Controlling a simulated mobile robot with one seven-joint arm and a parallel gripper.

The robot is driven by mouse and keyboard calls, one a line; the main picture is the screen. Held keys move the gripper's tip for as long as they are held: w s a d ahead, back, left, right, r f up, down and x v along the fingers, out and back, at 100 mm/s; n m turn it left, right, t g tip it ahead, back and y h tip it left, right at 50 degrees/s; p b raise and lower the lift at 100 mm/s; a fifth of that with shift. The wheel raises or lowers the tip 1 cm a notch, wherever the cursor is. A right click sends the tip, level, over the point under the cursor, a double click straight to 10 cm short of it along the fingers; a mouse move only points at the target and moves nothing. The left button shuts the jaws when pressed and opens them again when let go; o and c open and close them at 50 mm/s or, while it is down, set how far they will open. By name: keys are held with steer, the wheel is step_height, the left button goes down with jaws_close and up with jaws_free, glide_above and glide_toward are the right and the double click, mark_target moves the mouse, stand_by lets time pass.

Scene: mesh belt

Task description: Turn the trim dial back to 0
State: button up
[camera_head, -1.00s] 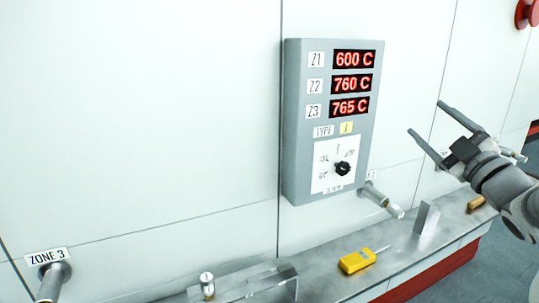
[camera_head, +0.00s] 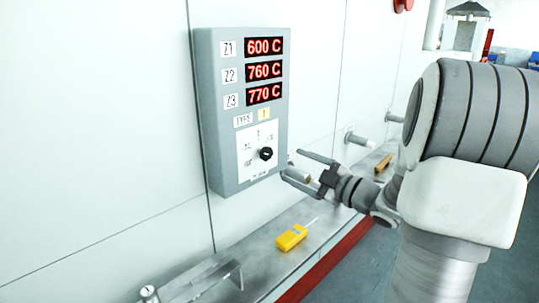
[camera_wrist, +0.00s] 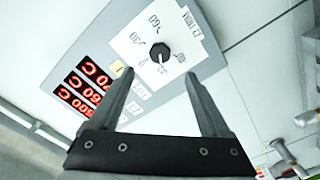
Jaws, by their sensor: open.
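The trim dial (camera_head: 266,154) is a black knob on a white plate (camera_head: 247,165) low on a grey wall panel (camera_head: 207,120). The dial also shows in the wrist view (camera_wrist: 160,52), turned about in the picture, with printed marks around it. Its exact setting is too small to read surely. My gripper (camera_head: 288,164) is open and empty, just right of the panel's lower edge in the head view. In the wrist view its two fingers (camera_wrist: 160,82) point toward the plate, and the dial is beyond and between the tips, apart from them.
Red displays (camera_head: 264,70) read 600 C, 760 C and 770 C beside Z1, Z2 and Z3. A yellow handheld device (camera_head: 291,237) lies on the metal ledge (camera_head: 258,252) below. A pipe stub (camera_head: 358,139) sticks out of the wall right of the panel.

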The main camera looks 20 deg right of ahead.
mark_target(269, 154)
steer(key=x, duration=1)
steer(key=shift+p, duration=0.3)
steer(key=shift+c, duration=0.2)
jaws_close()
steer(key=m+p, duration=0.2)
steer(key=shift+r+m, duration=0.1)
steer(key=shift+m, duration=0.3)
steer(key=m+p, duration=0.2)
steer(key=m, duration=0.1)
steer(key=shift+m+p, duration=0.3)
steer(key=shift+p, duration=0.05)
steer(key=m+p, duration=0.3)
steer(key=m, duration=0.2)
steer(key=shift+d, duration=0.1)
steer(key=shift+m, duration=0.3)
